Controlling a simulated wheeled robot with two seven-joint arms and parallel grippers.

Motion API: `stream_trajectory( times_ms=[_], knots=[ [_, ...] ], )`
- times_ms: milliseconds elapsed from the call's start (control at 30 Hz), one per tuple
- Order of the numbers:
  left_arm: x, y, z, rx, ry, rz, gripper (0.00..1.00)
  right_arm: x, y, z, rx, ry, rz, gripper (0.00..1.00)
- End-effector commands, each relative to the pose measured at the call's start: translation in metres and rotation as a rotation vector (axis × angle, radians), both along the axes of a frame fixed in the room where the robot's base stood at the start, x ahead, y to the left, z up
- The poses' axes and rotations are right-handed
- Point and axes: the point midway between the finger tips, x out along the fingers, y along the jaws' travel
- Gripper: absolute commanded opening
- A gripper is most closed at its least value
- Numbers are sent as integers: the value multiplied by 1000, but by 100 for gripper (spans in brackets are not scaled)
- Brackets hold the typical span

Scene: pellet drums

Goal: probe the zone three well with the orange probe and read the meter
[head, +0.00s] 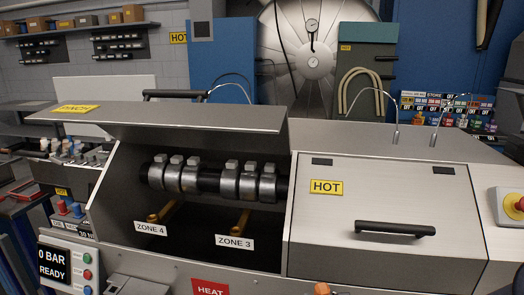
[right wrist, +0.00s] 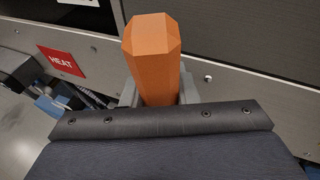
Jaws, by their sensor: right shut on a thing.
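The orange probe (right wrist: 152,50) is in my right gripper (right wrist: 159,92), whose grey jaws are shut around its faceted orange body. Its far end is hidden in the right wrist view. A bit of orange (head: 322,288), likely the probe, shows at the bottom edge of the head view, in front of the machine. The zone three well is a brass tube (head: 240,221) above the ZONE 3 label (head: 234,242), inside the open bay. Nothing is in contact with it. No separate probe meter can be made out. My left gripper is not seen.
A similar brass tube (head: 166,213) sits at ZONE 4. The left cover (head: 200,116) is raised; the right cover (head: 390,200), marked HOT, is closed. A panel (head: 65,268) reads "0 BAR READY". A red HEAT label (head: 210,287) is on the front.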

Motion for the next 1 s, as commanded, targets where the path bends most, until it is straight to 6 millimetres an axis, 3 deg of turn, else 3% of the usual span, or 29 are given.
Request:
stream_trajectory(
  times_ms=[33, 100, 300, 1000],
  knots=[
    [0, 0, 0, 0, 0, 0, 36, 1, -17, -24, 0, 17, -41, 2],
    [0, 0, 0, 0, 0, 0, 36, 4, -35, -45, 1, 13, -85, 2],
    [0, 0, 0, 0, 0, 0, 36, 9, -72, -86, 0, 3, -175, 2],
    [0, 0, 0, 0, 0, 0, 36, 10, -69, -81, -3, -5, -168, 2]
  ],
)
